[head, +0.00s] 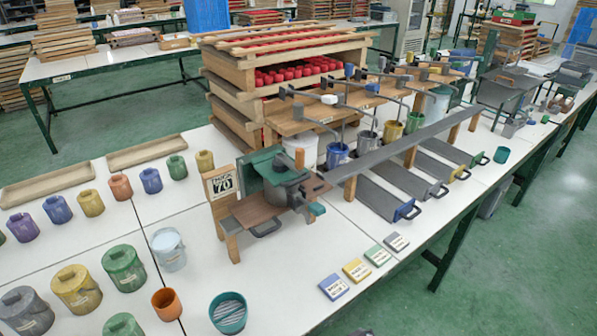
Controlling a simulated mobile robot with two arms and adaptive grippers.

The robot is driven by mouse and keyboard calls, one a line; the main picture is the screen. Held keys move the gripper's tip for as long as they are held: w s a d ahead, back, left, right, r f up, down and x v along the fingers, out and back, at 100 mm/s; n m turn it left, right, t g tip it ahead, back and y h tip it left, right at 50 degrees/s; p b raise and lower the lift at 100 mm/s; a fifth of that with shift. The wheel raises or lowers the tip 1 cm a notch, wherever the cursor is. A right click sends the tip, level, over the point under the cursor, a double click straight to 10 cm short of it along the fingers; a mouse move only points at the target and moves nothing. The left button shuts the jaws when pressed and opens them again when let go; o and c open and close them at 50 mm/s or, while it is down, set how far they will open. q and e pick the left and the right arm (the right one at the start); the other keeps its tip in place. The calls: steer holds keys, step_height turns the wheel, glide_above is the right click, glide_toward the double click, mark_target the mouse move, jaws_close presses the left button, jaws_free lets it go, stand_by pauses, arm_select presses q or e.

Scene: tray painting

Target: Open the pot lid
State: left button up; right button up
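Several lidded pots stand at the lower left of the white table. Another green pot (122,325) is cut off by the bottom edge. Neither of my grippers can be made out. A small dark piece at the bottom edge is too cut off to identify.
An orange cup (167,304) and a teal container (228,312) stand near the front. A wooden stand with a "70" sign (222,184) is mid-table. Colour cards (356,270) lie at right. Dark trays (388,200) lie beyond.

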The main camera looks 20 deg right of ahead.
steer(key=w+a+r+t+y+p, duration=0.1)
steer(key=w+r+t, duration=0.15)
steer(key=r, duration=0.55)
steer(key=w+a+r+t, duration=0.1)
steer(key=w+r, duration=0.2)
steer(key=r, duration=0.5)
steer(key=n+t+y, duration=0.2)
steer(key=t+y, duration=0.2)
steer(key=t, duration=0.2)
glide_toward(301, 181)
steer(key=p+x, duration=0.3)
steer(key=x, duration=0.7)
steer(key=shift+w, duration=0.35)
